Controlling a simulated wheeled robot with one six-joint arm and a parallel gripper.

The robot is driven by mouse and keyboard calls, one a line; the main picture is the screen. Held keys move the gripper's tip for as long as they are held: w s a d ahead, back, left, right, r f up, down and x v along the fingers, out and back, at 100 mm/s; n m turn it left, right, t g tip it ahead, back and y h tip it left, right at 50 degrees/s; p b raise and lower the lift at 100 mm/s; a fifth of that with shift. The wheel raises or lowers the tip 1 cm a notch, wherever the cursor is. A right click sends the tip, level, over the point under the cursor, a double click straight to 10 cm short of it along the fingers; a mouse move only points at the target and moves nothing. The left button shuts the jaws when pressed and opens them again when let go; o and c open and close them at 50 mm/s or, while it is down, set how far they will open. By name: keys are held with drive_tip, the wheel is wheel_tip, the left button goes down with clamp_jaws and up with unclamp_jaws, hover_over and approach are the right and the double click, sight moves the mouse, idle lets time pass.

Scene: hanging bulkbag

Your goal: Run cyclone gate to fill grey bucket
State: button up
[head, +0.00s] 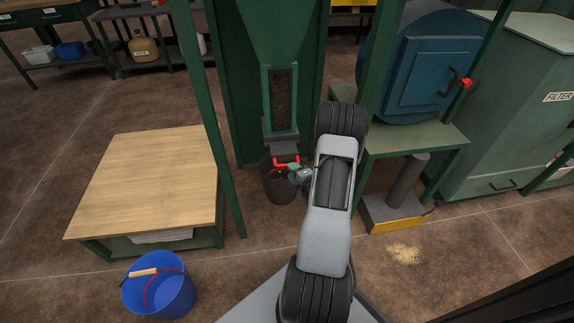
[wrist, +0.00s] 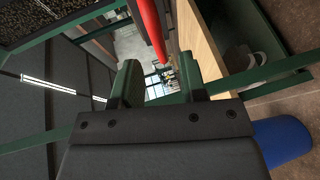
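The green cyclone (head: 282,45) stands at the back centre, with a dark sight window (head: 283,98) full of brown material. Its red gate handle (head: 286,163) shows at the bottom outlet. The dark grey bucket (head: 277,189) stands on the floor below the outlet, partly hidden by my gripper. My gripper (head: 298,174) is beside the red handle, above the bucket's right side. In the wrist view my gripper (wrist: 158,84) has its two green fingers apart with nothing between them. The red handle (wrist: 150,28) lies just beyond the fingertips; contact cannot be told.
A wooden-topped table (head: 150,185) stands left, with a blue bucket (head: 160,290) before it. A green post (head: 205,110) rises between table and cyclone. A blue round-bodied machine (head: 425,75) and a filter cabinet (head: 515,110) stand right. Spilled grain (head: 403,253) lies on the floor.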

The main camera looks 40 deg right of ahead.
drive_tip(key=p+v, duration=0.1)
drive_tip(key=v, duration=0.7)
drive_tip(key=shift+s+p, duration=0.25)
drive_tip(key=shift+p, duration=0.15)
drive_tip(key=shift+r, duration=0.1)
